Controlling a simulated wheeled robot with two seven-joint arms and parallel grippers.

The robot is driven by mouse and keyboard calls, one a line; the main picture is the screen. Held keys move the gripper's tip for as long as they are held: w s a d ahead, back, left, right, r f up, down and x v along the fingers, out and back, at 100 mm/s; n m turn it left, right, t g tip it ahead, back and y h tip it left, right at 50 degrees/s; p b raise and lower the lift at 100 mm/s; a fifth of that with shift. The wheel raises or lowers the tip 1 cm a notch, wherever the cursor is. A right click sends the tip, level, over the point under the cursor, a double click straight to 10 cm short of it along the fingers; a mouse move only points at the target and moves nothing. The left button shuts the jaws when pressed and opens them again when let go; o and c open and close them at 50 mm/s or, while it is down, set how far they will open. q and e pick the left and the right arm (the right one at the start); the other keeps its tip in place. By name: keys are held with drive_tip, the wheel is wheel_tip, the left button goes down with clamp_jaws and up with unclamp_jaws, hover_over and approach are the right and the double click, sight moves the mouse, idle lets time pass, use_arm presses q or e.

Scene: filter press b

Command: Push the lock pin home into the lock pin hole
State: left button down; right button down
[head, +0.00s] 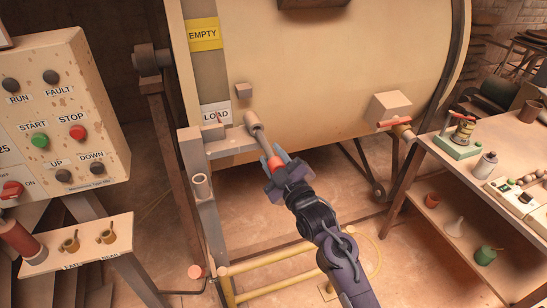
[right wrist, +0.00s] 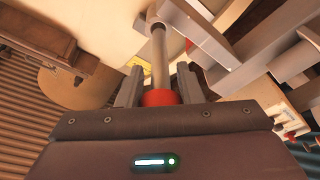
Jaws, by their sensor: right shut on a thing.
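The lock pin has a red grip (head: 273,163) and a grey shaft (head: 259,138). My right gripper (head: 279,166) is shut on the red part, which also shows between the fingers in the right wrist view (right wrist: 160,97). The shaft points away from the gripper, up toward the drum. Its far end meets a wider pale collar (head: 251,119) at the end of the grey bracket (head: 230,144). I take this collar for the lock pin hole, but cannot tell how deep the pin sits. My left gripper is not in view.
The cream drum (head: 330,75) fills the back. An open tube (head: 201,187) stands on the post below the bracket. A control panel (head: 60,115) is at the left and a workbench (head: 450,175) at the right. Yellow pipes (head: 265,290) run low in front.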

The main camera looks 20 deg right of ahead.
sight(265, 143)
drive_tip(key=shift+d+f+b+x, duration=0.15)
drive_tip(key=shift+b+x, duration=0.2)
drive_tip(key=shift+x, duration=0.75)
drive_tip(key=shift+d+f+b+x, duration=0.2)
drive_tip(key=shift+b+x, duration=0.2)
drive_tip(key=shift+x, duration=0.7)
drive_tip(key=shift+d+f+b+x, duration=0.15)
drive_tip(key=shift+b+x, duration=0.2)
drive_tip(key=shift+x, duration=0.8)
drive_tip(key=c, duration=0.9)
unclamp_jaws()
drive_tip(key=shift+w, duration=0.15)
drive_tip(key=shift+c, duration=0.2)
drive_tip(key=shift+f, duration=0.1)
drive_tip(key=shift+s+f, duration=0.2)
drive_tip(key=shift+s, duration=0.25)
drive_tip(key=b+v, duration=0.2)
drive_tip(key=v, duration=0.3)
drive_tip(key=shift+s+d, duration=0.15)
drive_tip(key=shift+s, duration=0.8)
drive_tip(key=shift+r, duration=0.1)
